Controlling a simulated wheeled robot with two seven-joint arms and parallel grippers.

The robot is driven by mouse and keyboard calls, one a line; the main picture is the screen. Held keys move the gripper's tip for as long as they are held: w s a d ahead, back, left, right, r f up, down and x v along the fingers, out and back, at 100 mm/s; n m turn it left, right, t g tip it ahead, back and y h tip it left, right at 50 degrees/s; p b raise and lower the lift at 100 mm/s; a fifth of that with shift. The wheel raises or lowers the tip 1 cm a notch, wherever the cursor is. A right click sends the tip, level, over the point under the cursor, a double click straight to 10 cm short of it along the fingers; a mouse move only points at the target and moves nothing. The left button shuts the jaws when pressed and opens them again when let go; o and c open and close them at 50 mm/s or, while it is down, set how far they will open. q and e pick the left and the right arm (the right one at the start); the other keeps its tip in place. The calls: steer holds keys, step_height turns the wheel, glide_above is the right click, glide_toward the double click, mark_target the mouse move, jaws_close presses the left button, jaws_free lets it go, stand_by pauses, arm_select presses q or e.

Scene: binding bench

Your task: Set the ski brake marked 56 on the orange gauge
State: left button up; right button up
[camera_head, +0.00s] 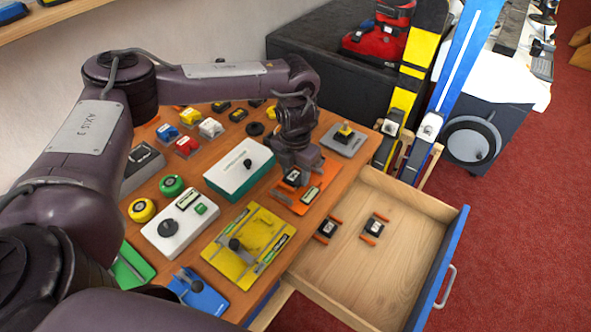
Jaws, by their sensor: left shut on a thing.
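My left gripper (300,170) is shut on a ski brake (292,177), a small black block with a white label. It holds the brake at the orange gauge (284,199), near the right edge of the bench top. The gripper hides part of both, so I cannot tell whether the brake touches the gauge. Two other ski brakes with orange arms lie in the open drawer, one on the left (327,229) and one on the right (375,226). The numbers on the brakes are too small to read. My right gripper is not in view.
The wooden drawer (410,262) with a blue front stands open right of the bench. A yellow gauge (226,262), a green and white box (240,168) and a white dial box (180,229) crowd the bench. Skis (412,75) stand behind the drawer.

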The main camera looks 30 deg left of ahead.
arm_select(q)
steer(key=shift+s+f, duration=0.1)
steer(key=shift+f, duration=0.05)
steer(key=o, duration=1.1)
steer(key=shift+c, duration=1.3)
step_height(320, 180, up, 3)
steer(key=shift+f+p, duration=0.1)
steer(key=shift+p, duration=1.05)
step_height(320, 180, up, 9)
steer(key=p, duration=0.7)
steer(key=shift+f, duration=0.15)
